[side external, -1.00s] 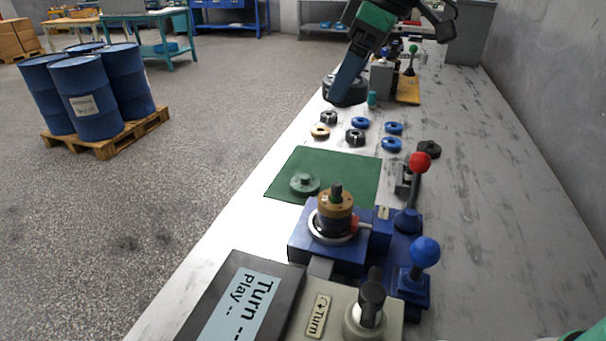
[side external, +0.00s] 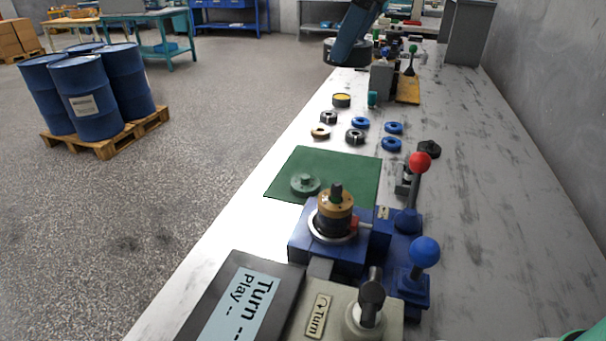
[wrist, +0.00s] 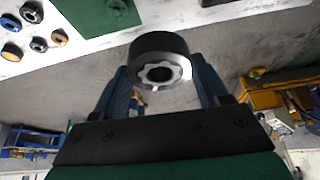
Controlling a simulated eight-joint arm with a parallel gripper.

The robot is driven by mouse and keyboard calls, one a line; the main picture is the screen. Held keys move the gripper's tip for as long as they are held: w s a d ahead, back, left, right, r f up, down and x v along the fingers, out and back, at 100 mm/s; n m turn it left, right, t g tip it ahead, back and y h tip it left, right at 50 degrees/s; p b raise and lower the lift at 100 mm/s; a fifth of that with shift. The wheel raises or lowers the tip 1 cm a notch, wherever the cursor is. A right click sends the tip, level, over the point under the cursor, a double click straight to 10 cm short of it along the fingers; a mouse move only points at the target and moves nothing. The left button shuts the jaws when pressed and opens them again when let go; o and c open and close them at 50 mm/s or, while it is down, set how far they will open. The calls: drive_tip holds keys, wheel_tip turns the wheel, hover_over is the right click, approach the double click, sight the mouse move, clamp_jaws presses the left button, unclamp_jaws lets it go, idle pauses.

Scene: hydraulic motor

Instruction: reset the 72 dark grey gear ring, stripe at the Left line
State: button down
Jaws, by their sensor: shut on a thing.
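My gripper (wrist: 160,72) is shut on a dark grey ring (wrist: 150,46) with a toothed, gear-shaped hole, held between its two blue fingers in the wrist view. In the side external view the same dark ring (side external: 352,48) shows at the end of my gripper, raised above the far part of the bench and apart from everything on it. Any Left line is not readable.
Red-knobbed (side external: 419,162) and blue-knobbed (side external: 425,251) levers rise beside the fixture. The bench's right side is clear.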

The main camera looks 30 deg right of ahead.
drive_tip(key=shift+r, duration=0.35)
drive_tip(key=n+g+y, duration=0.1)
drive_tip(key=n+g, duration=0.1)
drive_tip(key=n, duration=0.5)
hover_over(339, 183)
wheel_tip(339, 183, down, 14)
drive_tip(key=shift+r, duration=0.1)
drive_tip(key=shift+f, duration=1.9)
drive_tip(key=shift+f, duration=0.75)
drive_tip(key=shift+f, duration=0.65)
drive_tip(key=shift+f, duration=0.45)
idle(0.5)
